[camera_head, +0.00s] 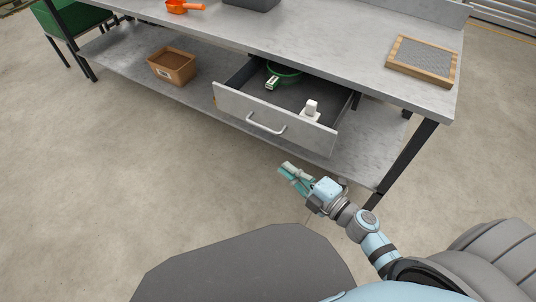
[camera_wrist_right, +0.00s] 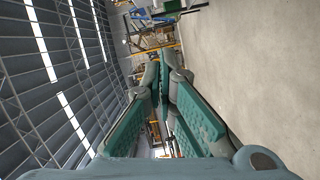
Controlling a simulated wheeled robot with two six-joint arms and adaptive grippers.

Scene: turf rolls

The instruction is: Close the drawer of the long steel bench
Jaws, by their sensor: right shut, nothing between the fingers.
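The long steel bench (camera_head: 330,50) stands across the top of the head view. Its drawer (camera_head: 262,125) is pulled well out below the bench top, with a bar handle (camera_head: 266,124) on its front. Inside the drawer are a green round item (camera_head: 287,75) and a small white object (camera_head: 311,108). My right gripper (camera_head: 284,168) is shut and empty, in front of the drawer, apart from its front panel. In the right wrist view the teal-padded fingers (camera_wrist_right: 165,85) are together. My left gripper is not in view.
A brown box (camera_head: 172,66) sits on the bench's lower shelf. On the top are an orange scoop (camera_head: 184,6), a dark grey bin (camera_head: 252,4) and a wood-framed board (camera_head: 423,60). A black bench leg (camera_head: 408,157) stands at the right. The concrete floor before the drawer is clear.

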